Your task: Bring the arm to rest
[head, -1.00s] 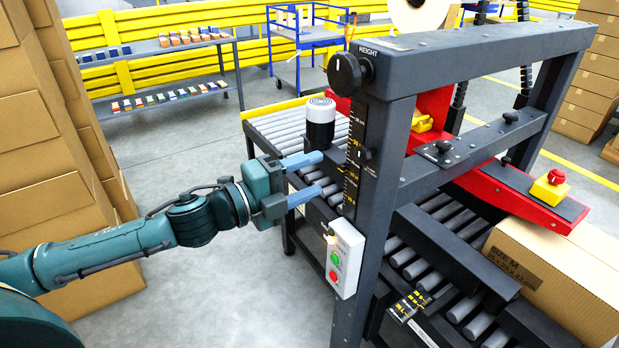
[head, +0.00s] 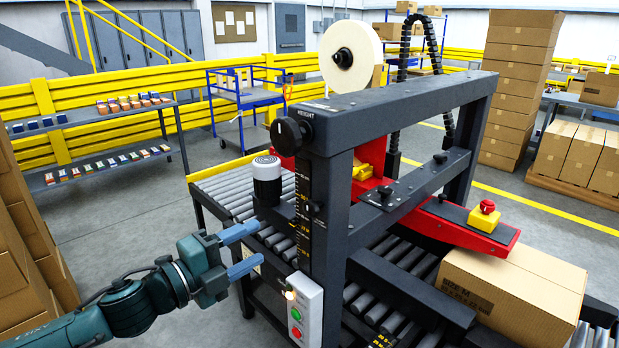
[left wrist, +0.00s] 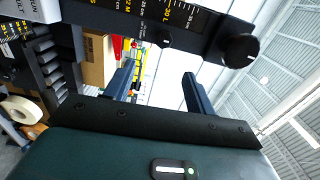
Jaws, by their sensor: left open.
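My left gripper (head: 240,249) is open and empty in the head view. Its two blue fingers point right, toward the near upright of the machine, close to the roller bed's side. In the left wrist view the two fingers (left wrist: 158,88) stand apart with nothing between them. The dark machine frame (head: 331,200) carries a height knob (head: 291,133) and a height scale, and both show above the fingers in the left wrist view. A control box (head: 305,310) with green and red buttons hangs on the upright, right of the gripper. My right gripper is not in view.
A cardboard box (head: 512,288) lies on the rollers under the red arm (head: 455,226). A white-topped cylinder (head: 267,181) stands beside the roller bed. Stacked cartons (head: 25,245) rise at the left. Open floor (head: 120,215) lies between them and the machine.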

